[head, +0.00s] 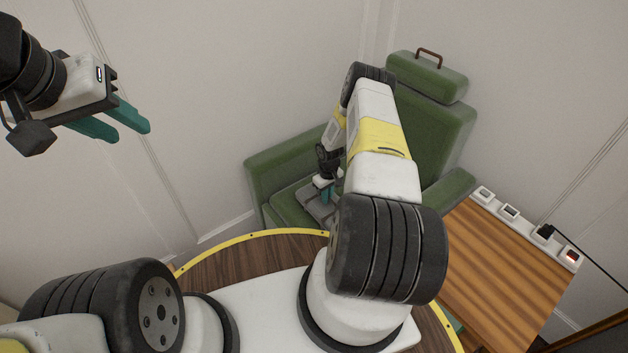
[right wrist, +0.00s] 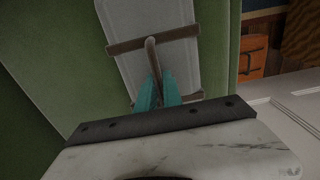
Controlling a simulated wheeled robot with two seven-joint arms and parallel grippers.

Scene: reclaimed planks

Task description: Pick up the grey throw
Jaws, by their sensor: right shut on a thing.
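The grey throw (head: 314,207) lies on the seat of the green armchair (head: 433,130), partly hidden behind my right arm. In the right wrist view the grey throw (right wrist: 182,60) is a flat folded bundle with brown straps across it and a raised brown strap handle (right wrist: 151,50). My right gripper (head: 326,196) points down at the throw; in the right wrist view the teal fingers of my right gripper (right wrist: 157,90) are shut on the strap handle. My left gripper (head: 134,132) is open and empty, raised at the upper left.
A wooden table (head: 500,265) stands right of the armchair, with a white socket strip (head: 525,222) and a black plug on its far edge. The armchair's arms flank the seat. Pale walls close in behind and to the left. An orange-brown box (right wrist: 252,57) shows in the right wrist view.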

